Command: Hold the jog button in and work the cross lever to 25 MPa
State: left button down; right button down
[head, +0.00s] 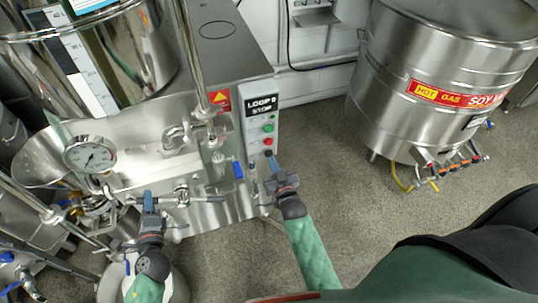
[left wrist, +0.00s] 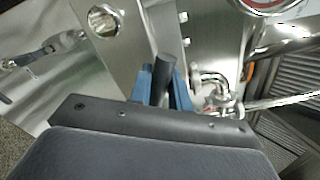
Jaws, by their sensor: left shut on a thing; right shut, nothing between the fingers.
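The pressure gauge (head: 90,154) is a round white dial on the left of the mill; its reading is too small to tell. The cross lever (head: 181,195) is a metal hub with arms below and right of the gauge. My left gripper (head: 149,203) is shut on a dark rod-shaped grip (left wrist: 165,72), seen between its blue fingers (left wrist: 162,88) in the left wrist view; it appears to be a lever arm's end. My right gripper (head: 271,162) is shut and empty, its tips at the dark jog button (head: 268,153) low on the control box. I cannot tell whether the button is pressed.
The control box (head: 259,108) carries a LOOP 2 STOP label, a green button (head: 268,128) and a red button (head: 266,141). Pipes and a blue-handled valve (head: 238,170) are close between my grippers. A steel SOY tank (head: 430,70) stands right; the floor before it is clear.

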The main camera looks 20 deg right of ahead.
jog(key=shift+w, duration=1.05)
dwell(2.4)
pick_arm(q)
jog(key=shift+d+r+m, duration=0.5)
jog(key=shift+r+m, duration=0.15)
jog(key=shift+m, duration=0.25)
jog(key=shift+r, duration=0.1)
jog(key=shift+d+r+m, duration=0.25)
jog(key=shift+r+m, duration=0.05)
jog(key=shift+m, duration=0.2)
jog(key=shift+d+r+m, duration=0.25)
jog(key=shift+d+m, duration=0.05)
jog(key=shift+m, duration=0.1)
